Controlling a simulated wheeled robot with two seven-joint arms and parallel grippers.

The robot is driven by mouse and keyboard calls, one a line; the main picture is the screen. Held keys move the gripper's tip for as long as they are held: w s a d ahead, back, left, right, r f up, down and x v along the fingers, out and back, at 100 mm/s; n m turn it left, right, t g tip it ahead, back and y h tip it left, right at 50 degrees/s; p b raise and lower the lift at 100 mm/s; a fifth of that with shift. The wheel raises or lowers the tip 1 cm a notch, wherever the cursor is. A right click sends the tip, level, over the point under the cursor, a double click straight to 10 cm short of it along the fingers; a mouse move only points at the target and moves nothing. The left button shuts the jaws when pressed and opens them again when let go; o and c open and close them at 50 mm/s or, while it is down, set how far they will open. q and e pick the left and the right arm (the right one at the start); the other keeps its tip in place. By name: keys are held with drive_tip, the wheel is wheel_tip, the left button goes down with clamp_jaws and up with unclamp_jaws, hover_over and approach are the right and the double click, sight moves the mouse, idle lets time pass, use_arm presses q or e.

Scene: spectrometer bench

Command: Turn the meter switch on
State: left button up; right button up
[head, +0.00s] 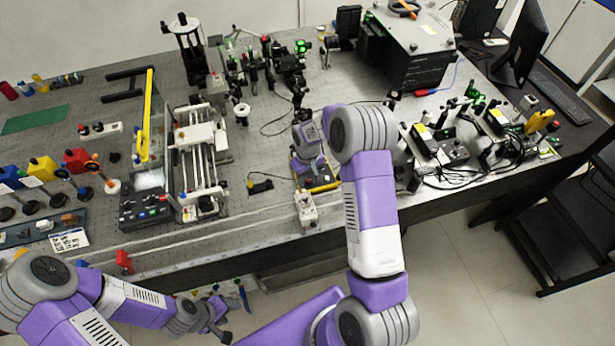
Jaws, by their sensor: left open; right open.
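A dark meter-like device with yellow edges (322,184) lies flat near the front of the bench. My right gripper (308,170) is over it, pointing down. The wrist and purple gripper body cover much of the device, so its switch is not discernible, nor whether the fingertips touch it. The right gripper is open. My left gripper (222,334) is open and empty at the bottom of the head view, below the bench's front edge and well away from the device.
A small white box (306,209) sits just in front of the device. A black control box (146,208) and a railed stage (199,150) stand to the left. Optics and cables crowd the right (450,145). Bare bench (245,205) lies left of the white box.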

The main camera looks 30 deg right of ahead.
drive_tip(key=shift+f, duration=0.2)
drive_tip(key=shift+s, duration=0.1)
clamp_jaws()
